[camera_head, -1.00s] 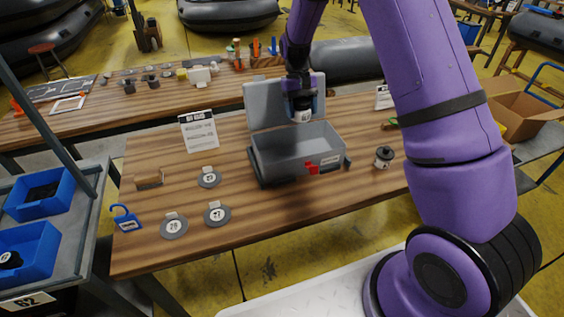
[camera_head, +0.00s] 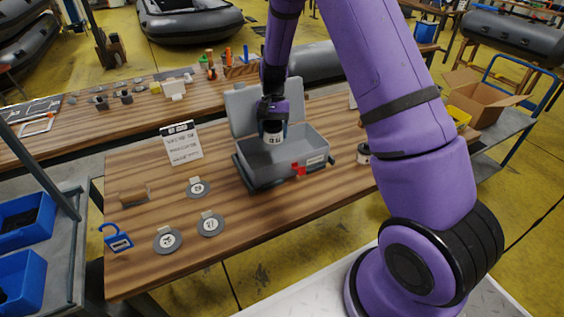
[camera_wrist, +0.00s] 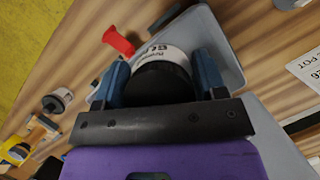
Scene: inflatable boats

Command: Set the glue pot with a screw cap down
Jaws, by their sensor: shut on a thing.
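The glue pot (camera_head: 272,138), white-labelled with a dark cap, is held upright between the fingers of my gripper (camera_head: 272,122). It also shows in the wrist view (camera_wrist: 160,66), with a blue finger on each side of it. In the head view the pot is over the open grey box (camera_head: 300,158), in front of its raised lid. The pot's bottom looks to be at or just inside the box opening; I cannot tell whether it touches the box floor. A red latch (camera_head: 299,169) is on the box's front.
Several grey numbered discs (camera_head: 210,224) lie on the wooden table left of the box. A printed sign (camera_head: 181,143) stands behind them, and a blue padlock-shaped tag (camera_head: 117,238) lies at the left edge. Another pot (camera_head: 363,154) stands right of the box, partly behind my arm.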

